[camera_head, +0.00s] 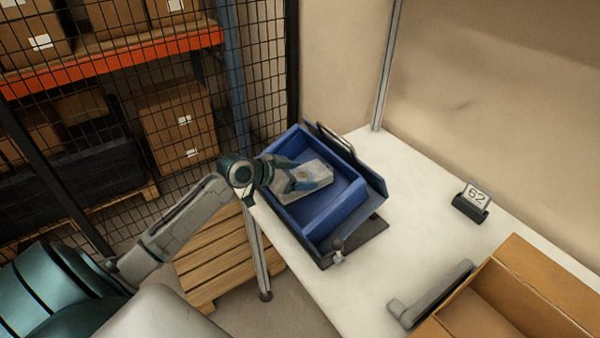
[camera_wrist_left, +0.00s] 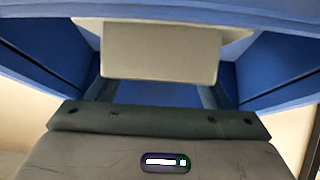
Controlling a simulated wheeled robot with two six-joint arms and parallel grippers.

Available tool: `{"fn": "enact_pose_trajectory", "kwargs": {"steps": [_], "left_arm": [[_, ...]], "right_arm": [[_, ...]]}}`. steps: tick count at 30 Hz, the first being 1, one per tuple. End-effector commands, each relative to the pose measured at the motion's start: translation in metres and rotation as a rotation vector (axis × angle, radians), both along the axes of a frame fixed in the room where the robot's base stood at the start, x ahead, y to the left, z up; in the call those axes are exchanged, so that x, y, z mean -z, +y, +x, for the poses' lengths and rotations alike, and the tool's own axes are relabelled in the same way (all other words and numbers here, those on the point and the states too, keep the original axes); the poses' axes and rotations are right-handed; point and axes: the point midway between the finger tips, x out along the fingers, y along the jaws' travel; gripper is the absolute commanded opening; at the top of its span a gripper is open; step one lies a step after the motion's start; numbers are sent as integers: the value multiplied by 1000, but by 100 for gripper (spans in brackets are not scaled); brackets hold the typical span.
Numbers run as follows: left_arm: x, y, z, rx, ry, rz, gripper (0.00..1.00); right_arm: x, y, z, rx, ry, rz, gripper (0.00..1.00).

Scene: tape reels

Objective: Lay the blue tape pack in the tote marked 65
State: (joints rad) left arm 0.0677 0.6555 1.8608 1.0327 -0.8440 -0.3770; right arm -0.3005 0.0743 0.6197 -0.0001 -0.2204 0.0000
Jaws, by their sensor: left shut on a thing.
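A blue tote (camera_head: 345,207) sits tilted on a dark stand at the left end of the white table; no number on it is readable from here. My left gripper (camera_head: 303,180) reaches into or over the tote from the left, shut on a pale grey, flat pack (camera_head: 312,170). The pack looks grey rather than blue on the faces I see. In the left wrist view its plain pale face (camera_wrist_left: 160,52) shows between the fingers, with blue tote walls (camera_wrist_left: 268,62) on both sides. I cannot tell whether the pack touches the tote floor. My right gripper is not in view.
A small stand with a card reading 62 (camera_head: 476,195) is on the table (camera_head: 410,190). An open cardboard box (camera_head: 535,290) and a grey object (camera_head: 432,293) are at the front right. A wire fence and shelving stand at the left. The table's middle is clear.

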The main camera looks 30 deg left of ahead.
Motion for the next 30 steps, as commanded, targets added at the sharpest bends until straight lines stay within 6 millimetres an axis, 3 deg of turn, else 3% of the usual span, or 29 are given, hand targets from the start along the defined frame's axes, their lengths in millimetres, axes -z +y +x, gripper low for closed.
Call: {"fn": "enact_pose_trajectory", "kwargs": {"steps": [21, 22, 25, 30], "left_arm": [[15, -1, 2, 0, 0, 1, 46], [15, -1, 1, 0, 0, 1, 76], [14, -1, 1, 0, 0, 1, 95], [14, -1, 1, 0, 0, 1, 96]], "right_arm": [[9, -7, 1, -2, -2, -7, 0], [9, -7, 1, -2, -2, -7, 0], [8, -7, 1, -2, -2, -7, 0], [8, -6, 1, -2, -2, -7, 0]]}}
